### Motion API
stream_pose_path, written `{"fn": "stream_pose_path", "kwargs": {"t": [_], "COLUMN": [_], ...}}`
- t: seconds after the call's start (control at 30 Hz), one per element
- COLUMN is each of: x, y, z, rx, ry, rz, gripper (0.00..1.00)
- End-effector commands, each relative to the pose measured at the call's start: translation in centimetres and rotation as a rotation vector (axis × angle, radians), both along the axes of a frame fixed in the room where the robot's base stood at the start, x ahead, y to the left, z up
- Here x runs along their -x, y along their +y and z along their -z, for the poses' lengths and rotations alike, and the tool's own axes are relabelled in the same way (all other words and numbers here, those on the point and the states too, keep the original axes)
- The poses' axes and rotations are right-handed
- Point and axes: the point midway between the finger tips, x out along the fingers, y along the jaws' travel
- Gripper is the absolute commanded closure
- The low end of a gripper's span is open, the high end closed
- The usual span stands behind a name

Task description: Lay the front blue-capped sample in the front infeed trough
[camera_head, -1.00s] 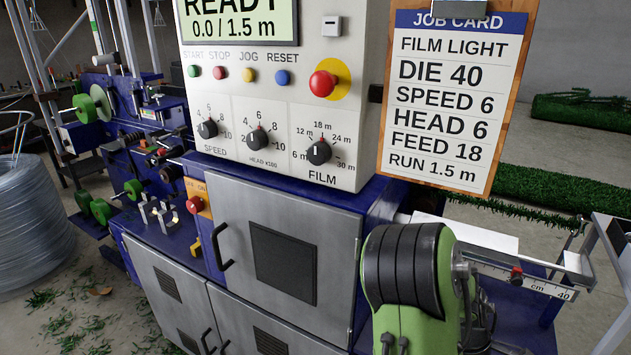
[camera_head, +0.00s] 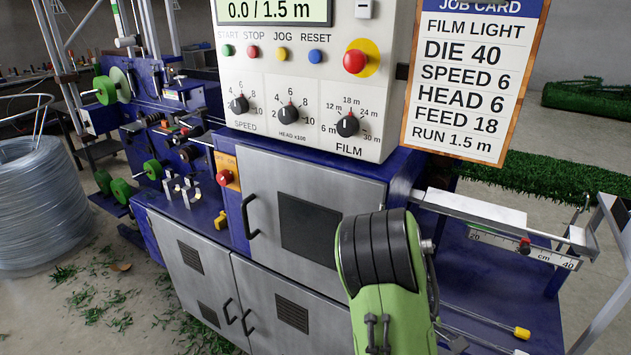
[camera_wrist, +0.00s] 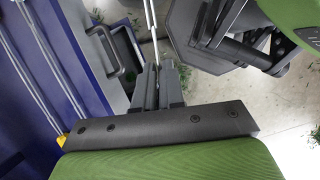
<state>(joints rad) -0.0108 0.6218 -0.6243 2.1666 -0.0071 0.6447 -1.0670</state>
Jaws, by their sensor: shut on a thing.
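In the wrist view my gripper (camera_wrist: 158,88) is shut on a thin pale rod-like sample (camera_wrist: 150,18), which runs from the jaws to the top edge. No blue cap shows on it; its ends are out of view or hidden. In the head view my green and black arm hides the gripper. A yellow-capped sample (camera_head: 522,333) lies on the blue machine bed at the lower right. Its yellow end also shows in the wrist view (camera_wrist: 62,141), beside thin pale rods left of my gripper. I cannot make out the front infeed trough for certain.
The machine's grey cabinet (camera_head: 310,222) and control panel (camera_head: 300,100) stand left of and behind my arm. A ruler rail (camera_head: 510,247) with a white top runs along the right side. A wire coil (camera_head: 40,205) stands at far left. Grass clippings litter the floor.

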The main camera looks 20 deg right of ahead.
Motion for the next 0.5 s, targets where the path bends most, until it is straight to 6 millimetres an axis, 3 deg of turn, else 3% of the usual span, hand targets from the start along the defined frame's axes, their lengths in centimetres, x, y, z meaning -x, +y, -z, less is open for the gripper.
{"fn": "stream_pose_path", "kwargs": {"t": [0.5], "x": [-12.1], "y": [15.3], "z": [7.3], "rx": [-0.005], "ry": [0.003], "rz": [0.403], "gripper": [1.00]}}
